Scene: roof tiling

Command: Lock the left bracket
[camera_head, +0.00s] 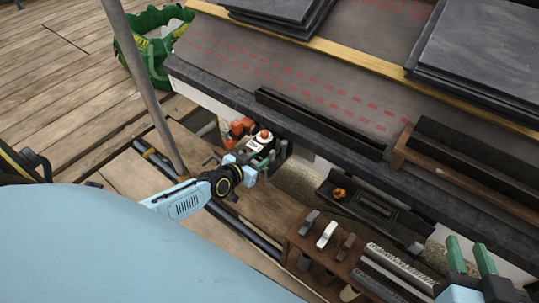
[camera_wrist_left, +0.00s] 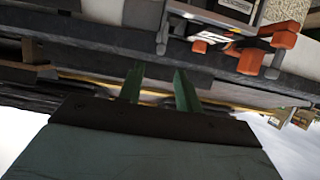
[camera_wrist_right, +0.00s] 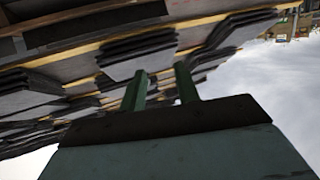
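I cannot tell for certain which part is the left bracket. Orange-red parts (camera_head: 240,127) on dark fittings sit under the roof edge in the head view. In the left wrist view an orange handle (camera_wrist_left: 252,61) shows at the upper right, beside a grey block (camera_wrist_left: 236,8). My left gripper (camera_head: 250,162) is close to these parts in the head view, its fingertips unclear there. In the left wrist view (camera_wrist_left: 158,75) its green fingers are apart with nothing between them. My right gripper (camera_head: 470,246) is at the lower right, its fingers apart and empty, also in the right wrist view (camera_wrist_right: 161,72).
The roof edge (camera_head: 210,82) runs diagonally above my left gripper. A metal pole (camera_head: 140,75) stands left of it. A wooden rack (camera_head: 315,262) with tools is below. Dark slates (camera_head: 485,55) are stacked on the roof. A green bag (camera_head: 153,70) lies on the deck.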

